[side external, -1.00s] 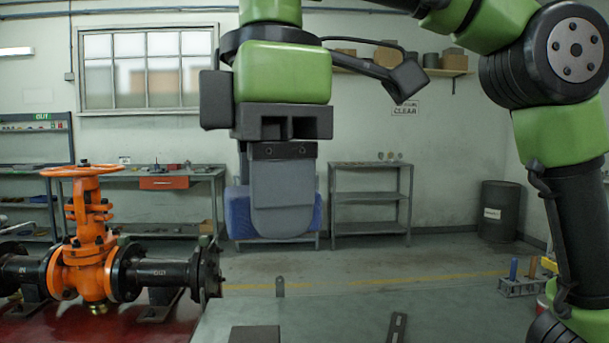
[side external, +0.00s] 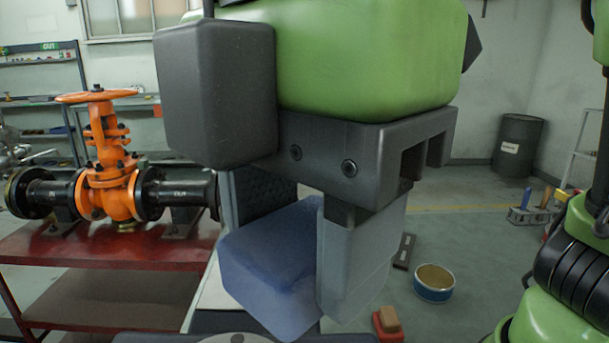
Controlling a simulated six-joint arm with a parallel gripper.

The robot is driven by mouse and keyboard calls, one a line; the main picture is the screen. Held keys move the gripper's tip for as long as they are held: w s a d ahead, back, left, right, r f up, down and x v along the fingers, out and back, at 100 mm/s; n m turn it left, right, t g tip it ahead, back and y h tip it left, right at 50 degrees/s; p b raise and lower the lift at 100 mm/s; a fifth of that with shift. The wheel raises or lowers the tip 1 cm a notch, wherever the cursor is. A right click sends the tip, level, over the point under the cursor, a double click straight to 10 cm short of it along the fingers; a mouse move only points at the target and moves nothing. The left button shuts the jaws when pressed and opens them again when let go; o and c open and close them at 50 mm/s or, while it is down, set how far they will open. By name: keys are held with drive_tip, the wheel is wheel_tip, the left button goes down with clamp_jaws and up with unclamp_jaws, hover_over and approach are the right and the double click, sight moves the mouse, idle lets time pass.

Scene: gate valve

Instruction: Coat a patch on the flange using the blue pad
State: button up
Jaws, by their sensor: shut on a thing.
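My gripper (side external: 292,262) fills the middle of the side external view, close to the camera, with its fingers pointing down. It is shut on the blue pad (side external: 265,265), a soft-edged blue block held between a dark ridged finger face and a grey finger. The pad hangs in the air, its lower end below the fingers' middle. The orange gate valve (side external: 108,180) with its handwheel stands at left between black pipes. A black flange (side external: 147,192) sits on the valve's right side, and another flange (side external: 20,192) ends the left pipe. The right pipe end is hidden behind my gripper.
The valve stands on a red table (side external: 95,258). An open round tin (side external: 434,283) with tan contents and a small red-and-tan block (side external: 387,322) are at lower right. A tool holder (side external: 533,212) and a dark barrel (side external: 517,142) stand farther right.

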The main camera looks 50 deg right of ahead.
drive_tip(key=f, duration=0.2)
drive_tip(key=w+a+f, duration=0.1)
drive_tip(key=f, duration=0.4)
drive_tip(key=shift+w+a+f, duration=0.15)
drive_tip(key=shift+w+a, duration=0.05)
drive_tip(key=shift+w+a+r, duration=0.5)
drive_tip(key=shift+w+a, duration=0.25)
drive_tip(key=w+a, duration=0.2)
drive_tip(key=a, duration=0.2)
drive_tip(key=shift+w+a, duration=0.1)
drive_tip(key=shift+w, duration=0.3)
drive_tip(key=shift+s, duration=0.3)
drive_tip(key=shift+s+d+f, duration=0.15)
drive_tip(key=shift+s+d, duration=1.3)
drive_tip(key=shift+d, duration=0.1)
drive_tip(key=shift+s+d+f, duration=0.1)
drive_tip(key=shift+s+d, duration=1.3)
drive_tip(key=shift+d, duration=0.1)
drive_tip(key=shift+a+r, duration=0.25)
drive_tip(key=shift+a, duration=0.65)
drive_tip(key=shift+w+a, duration=2.65)
drive_tip(key=shift+w, duration=0.1)
wheel_tip(320, 180, up, 6)
drive_tip(key=shift+r, duration=0.25)
